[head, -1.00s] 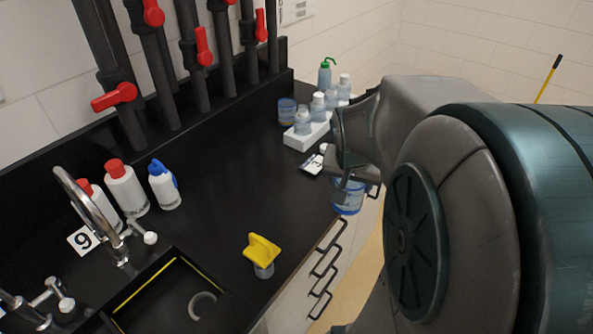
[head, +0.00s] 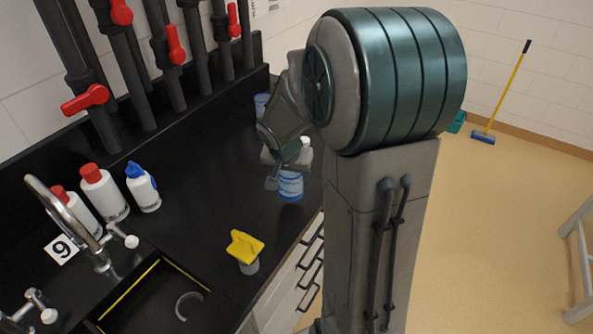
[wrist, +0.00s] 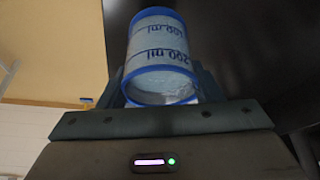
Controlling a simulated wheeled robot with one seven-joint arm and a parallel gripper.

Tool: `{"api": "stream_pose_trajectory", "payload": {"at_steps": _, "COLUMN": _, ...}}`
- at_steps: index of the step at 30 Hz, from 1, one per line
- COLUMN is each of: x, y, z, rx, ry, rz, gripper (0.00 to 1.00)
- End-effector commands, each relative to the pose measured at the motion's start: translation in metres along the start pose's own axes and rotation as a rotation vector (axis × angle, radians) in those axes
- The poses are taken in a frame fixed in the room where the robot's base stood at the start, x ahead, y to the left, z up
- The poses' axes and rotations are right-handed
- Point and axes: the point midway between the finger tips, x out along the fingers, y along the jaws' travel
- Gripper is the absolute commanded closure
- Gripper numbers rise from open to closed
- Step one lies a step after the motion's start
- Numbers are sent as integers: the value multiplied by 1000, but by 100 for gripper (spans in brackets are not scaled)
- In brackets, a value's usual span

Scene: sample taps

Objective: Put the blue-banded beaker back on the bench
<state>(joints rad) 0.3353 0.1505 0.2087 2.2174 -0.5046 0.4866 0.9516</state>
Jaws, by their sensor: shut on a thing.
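The blue-banded beaker (head: 290,186) is in my gripper (head: 283,170), over or close to the front edge of the black bench (head: 205,215) in the head view. Whether its base touches the bench I cannot tell. In the wrist view the beaker (wrist: 158,60) sits between the two fingers of my gripper (wrist: 160,92), with blue rims and blue volume marks showing. My gripper is shut on it. My arm hides part of the bench's far end in the head view.
White bottles (head: 103,193) with red and blue caps stand beside the tap (head: 70,215). A yellow-topped item (head: 245,248) stands between the sink (head: 150,300) and the front edge. Black pipes with red valves (head: 85,99) line the back. The mid-bench surface is clear.

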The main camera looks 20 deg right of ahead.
Motion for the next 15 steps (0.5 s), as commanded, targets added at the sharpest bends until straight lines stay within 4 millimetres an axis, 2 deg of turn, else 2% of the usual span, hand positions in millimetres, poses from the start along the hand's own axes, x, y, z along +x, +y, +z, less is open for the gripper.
{"api": "stream_pose_trajectory", "payload": {"at_steps": 9, "x": 32, "y": 0, "z": 13, "rx": -1, "ry": -2, "rz": 1, "gripper": 75}}
{"api": "stream_pose_trajectory", "payload": {"at_steps": 15, "x": 37, "y": 0, "z": 15, "rx": 0, "ry": 1, "rz": 0, "gripper": 75}}
